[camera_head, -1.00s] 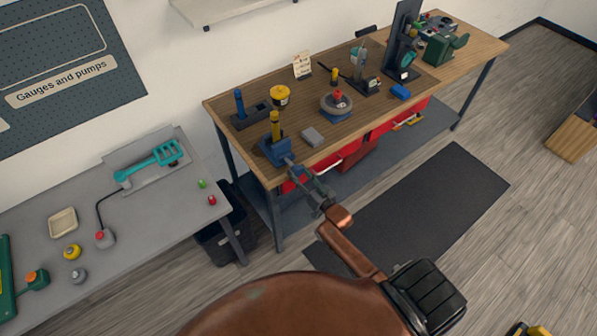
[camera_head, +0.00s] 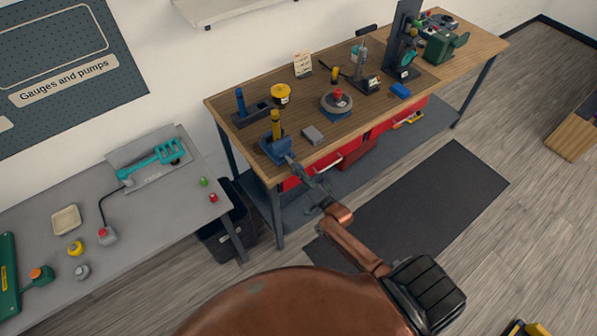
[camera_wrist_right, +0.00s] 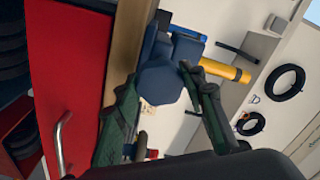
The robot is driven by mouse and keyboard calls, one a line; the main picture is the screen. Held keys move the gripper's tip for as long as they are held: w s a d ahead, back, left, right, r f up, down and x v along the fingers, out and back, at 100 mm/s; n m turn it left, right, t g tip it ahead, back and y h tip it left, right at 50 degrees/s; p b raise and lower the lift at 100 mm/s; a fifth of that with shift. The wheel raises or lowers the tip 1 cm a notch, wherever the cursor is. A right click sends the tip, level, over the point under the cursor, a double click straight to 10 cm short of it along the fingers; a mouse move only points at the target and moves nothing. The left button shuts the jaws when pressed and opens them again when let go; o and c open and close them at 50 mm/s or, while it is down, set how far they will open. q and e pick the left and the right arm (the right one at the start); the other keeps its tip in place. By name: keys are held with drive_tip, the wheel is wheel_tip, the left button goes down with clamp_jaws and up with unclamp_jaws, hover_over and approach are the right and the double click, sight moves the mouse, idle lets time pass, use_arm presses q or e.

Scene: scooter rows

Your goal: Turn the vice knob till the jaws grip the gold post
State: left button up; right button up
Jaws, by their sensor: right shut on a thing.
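The blue vice (camera_head: 274,151) sits at the near left corner of the wooden workbench. The gold post (camera_head: 276,122) stands upright at the vice; in the right wrist view it shows as a yellow rod (camera_wrist_right: 225,69) behind a finger. Whether the jaws touch the post is too small to tell. My right gripper (camera_head: 293,164) reaches the vice's front side. In the right wrist view, its green fingers (camera_wrist_right: 158,78) are shut on the dark blue, many-sided knob (camera_wrist_right: 163,86), one on each side. My left gripper is not in view.
On the wooden bench (camera_head: 335,150) stand a yellow-topped pot (camera_head: 280,94), a grey block (camera_head: 312,135) and a round fixture with a red knob (camera_head: 337,100). Red drawers (camera_head: 326,165) lie under its front edge. A grey table (camera_head: 140,221) stands at left.

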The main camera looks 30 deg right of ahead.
drive_tip(key=shift+f+m, duration=0.15)
drive_tip(key=shift+m, duration=0.15)
drive_tip(key=o, duration=1.2)
drive_tip(key=s, duration=0.8)
drive_tip(key=s+d, duration=0.1)
drive_tip(key=s, duration=0.3)
